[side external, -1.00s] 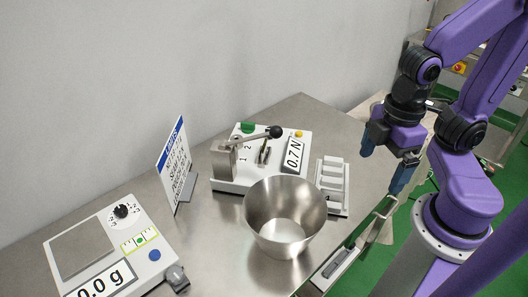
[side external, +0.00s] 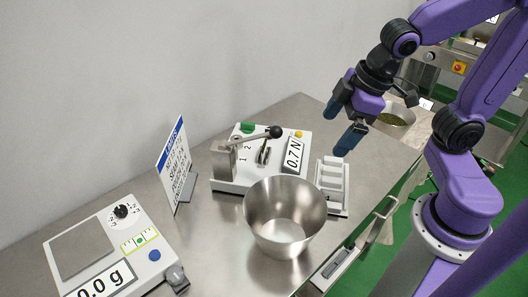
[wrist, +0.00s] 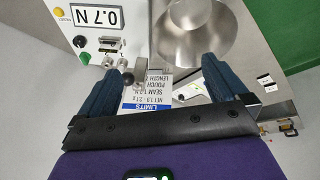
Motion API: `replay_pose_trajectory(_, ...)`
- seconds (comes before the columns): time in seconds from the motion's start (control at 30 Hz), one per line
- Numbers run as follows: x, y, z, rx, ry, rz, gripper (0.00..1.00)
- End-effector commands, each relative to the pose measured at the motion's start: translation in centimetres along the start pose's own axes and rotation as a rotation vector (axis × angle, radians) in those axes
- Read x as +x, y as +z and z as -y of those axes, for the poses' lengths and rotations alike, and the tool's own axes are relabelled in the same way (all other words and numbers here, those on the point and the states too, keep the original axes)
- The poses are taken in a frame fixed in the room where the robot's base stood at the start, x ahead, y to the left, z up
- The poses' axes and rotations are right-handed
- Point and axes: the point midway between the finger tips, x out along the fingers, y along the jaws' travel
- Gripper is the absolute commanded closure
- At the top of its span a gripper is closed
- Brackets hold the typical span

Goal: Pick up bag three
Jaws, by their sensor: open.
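My gripper (side external: 337,131) is open and empty, high above the table at the right, behind and above a white slotted rack (side external: 331,186). Its two blue fingers also show wide apart in the wrist view (wrist: 157,70), with no bag between them. I cannot pick out bag three in either view. The rack has several pale compartments, too small to tell whether bags lie in them.
A steel bowl (side external: 285,222) stands in front of the rack; it also shows in the wrist view (wrist: 205,30). A lever device (side external: 262,160) reads 0.7 N. A sign (side external: 175,165) and a scale (side external: 110,245) stand left. An open drawer (side external: 340,264) juts out in front.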

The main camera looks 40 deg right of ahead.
Motion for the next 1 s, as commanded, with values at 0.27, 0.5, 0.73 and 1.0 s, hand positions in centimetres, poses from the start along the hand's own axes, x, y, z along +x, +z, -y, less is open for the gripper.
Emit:
replay_pose_trajectory(0.27, 2.9, -4.4, -8.5, 0.148, 0.149, -0.264, 0.00)
replay_pose_trajectory(0.5, 4.0, -6.2, -14.9, 0.214, 0.193, -0.506, 0.00)
replay_pose_trajectory(0.73, 4.0, -6.0, -18.1, 0.250, 0.147, -0.689, 0.00)
replay_pose_trajectory(1.0, 3.5, -5.0, -19.5, 0.287, 0.063, -0.834, 0.00)
